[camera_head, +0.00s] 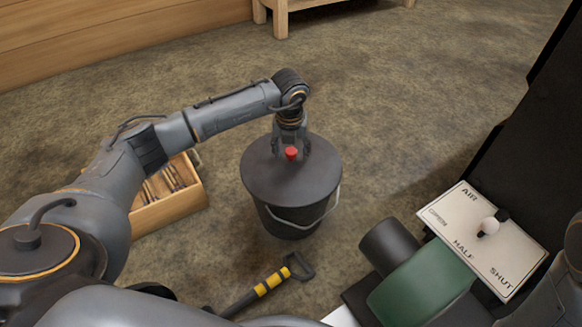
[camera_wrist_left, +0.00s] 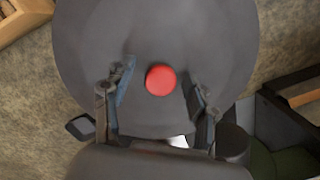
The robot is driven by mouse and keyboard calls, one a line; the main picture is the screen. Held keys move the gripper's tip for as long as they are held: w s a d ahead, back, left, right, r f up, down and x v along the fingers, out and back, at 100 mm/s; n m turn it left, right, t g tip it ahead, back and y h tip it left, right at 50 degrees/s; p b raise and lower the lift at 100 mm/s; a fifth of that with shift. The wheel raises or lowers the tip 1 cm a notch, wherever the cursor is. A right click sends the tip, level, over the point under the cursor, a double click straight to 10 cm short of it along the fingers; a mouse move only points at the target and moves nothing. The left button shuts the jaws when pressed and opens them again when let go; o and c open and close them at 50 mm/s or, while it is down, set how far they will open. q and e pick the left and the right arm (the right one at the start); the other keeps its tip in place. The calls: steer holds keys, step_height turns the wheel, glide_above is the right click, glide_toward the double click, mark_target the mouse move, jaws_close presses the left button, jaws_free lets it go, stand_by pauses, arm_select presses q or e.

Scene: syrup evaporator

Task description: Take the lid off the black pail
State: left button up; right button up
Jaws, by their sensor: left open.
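The black pail (camera_head: 288,222) stands upright on the floor in the middle of the head view, with a wire handle hanging at its front. Its flat dark lid (camera_head: 262,175) covers the top and has a red knob (camera_head: 291,153) at its centre. My left gripper (camera_head: 291,150) points down over the lid, its fingers close to the knob. In the left wrist view the lid (camera_wrist_left: 200,40) fills the middle, and the red knob (camera_wrist_left: 161,80) shows just ahead of and between the open fingers, apart from both. My right gripper is not in view.
A wooden box with tools (camera_head: 172,208) sits left of the pail. A yellow-banded shovel handle (camera_head: 270,284) lies in front. At the right stand a dark cylinder (camera_head: 388,246), a green rounded object (camera_head: 425,283) and a lettered lever plate (camera_head: 470,250). The floor behind the pail is clear.

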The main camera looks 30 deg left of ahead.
arm_select(q)
steer(key=shift+f, duration=0.3)
jaws_close()
steer(key=shift+w, duration=0.1)
steer(key=shift+r, duration=0.2)
